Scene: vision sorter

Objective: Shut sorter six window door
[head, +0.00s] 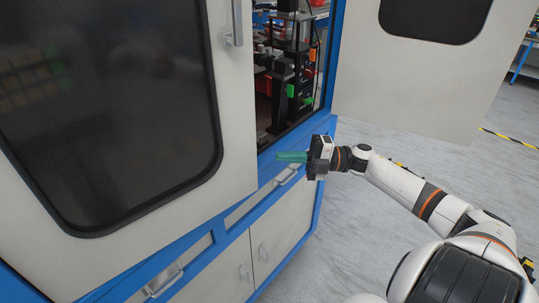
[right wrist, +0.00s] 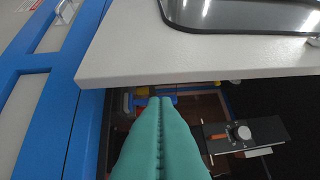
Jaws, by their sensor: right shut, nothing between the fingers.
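The sorter's left window door (head: 235,120) is pale, with a big dark window (head: 110,100) and a grey handle (head: 234,22) near its free edge. It stands ajar from the blue frame. A second window door (head: 410,75) stands swung wide open at the right. My right gripper (head: 280,157), with green fingers, is shut and empty, low in front of the opening, right of the left door's free edge. In the right wrist view the shut fingers (right wrist: 165,103) point into the opening beside that door's edge (right wrist: 190,67); contact cannot be told. My left gripper is not in view.
The sorter's dark inside (head: 290,75) holds machinery and small coloured parts. Below the doors are a blue frame (head: 268,172), drawers with handles and pale lower cupboards (head: 278,235). Grey floor (head: 375,240) is free at the right.

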